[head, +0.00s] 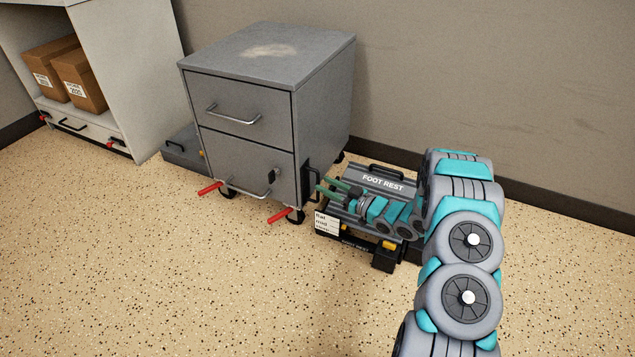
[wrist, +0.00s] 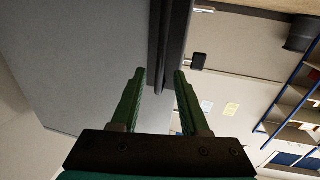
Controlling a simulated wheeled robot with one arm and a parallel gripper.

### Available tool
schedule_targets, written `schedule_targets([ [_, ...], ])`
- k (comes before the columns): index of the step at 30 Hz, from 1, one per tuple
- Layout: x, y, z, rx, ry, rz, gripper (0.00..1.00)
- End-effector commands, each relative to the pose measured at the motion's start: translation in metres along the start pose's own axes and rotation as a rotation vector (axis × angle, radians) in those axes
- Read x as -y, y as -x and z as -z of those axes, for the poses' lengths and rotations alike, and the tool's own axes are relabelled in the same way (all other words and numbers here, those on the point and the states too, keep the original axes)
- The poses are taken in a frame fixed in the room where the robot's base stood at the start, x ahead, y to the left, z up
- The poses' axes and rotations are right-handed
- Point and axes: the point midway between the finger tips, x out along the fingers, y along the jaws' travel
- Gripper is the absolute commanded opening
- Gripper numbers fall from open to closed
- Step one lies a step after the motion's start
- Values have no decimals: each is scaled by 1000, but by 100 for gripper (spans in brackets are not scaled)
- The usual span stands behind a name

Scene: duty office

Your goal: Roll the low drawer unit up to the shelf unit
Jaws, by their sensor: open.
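The low drawer unit (head: 235,145) is a grey two-drawer cabinet on castors near the wall, with red levers (head: 280,215) low at its front. A black upright handle (head: 311,181) is on its right side. The pale shelf unit (head: 120,75) stands to its left, with a floor gap between them. My gripper (head: 321,187) is at the drawer unit's right side, by the black handle. In the wrist view my gripper (wrist: 160,75) is open, its green fingers on either side of a dark bar (wrist: 159,45). I cannot tell whether they touch it.
A low grey object (head: 183,150) lies on the floor between the drawer unit and the shelf unit. Foot rests (head: 375,182) lie right of the drawer unit, under my arm. Cardboard boxes (head: 80,80) sit in the shelf unit. The floor in front (head: 130,260) is clear.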

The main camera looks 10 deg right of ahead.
Motion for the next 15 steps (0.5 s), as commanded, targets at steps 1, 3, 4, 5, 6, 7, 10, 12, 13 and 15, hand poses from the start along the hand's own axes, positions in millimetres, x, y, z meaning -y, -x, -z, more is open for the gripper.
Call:
schedule_targets([
  [1, 2, -9, -1, -1, 1, 4, 45],
  [3, 2, -18, -1, -1, 1, 5, 45],
  [4, 2, -21, -1, 0, 1, 4, 45],
  [5, 2, -25, -1, 0, 1, 3, 45],
  [6, 2, -28, -1, 0, 0, 3, 45],
  [7, 2, -31, -1, 0, 0, 3, 45],
  [10, 1, -36, -1, 1, -1, 1, 45],
  [12, 1, -38, -1, 1, 0, 1, 45],
  [13, 1, -39, 0, 1, 0, 1, 45],
  [15, 1, -39, 0, 1, 0, 0, 45],
])
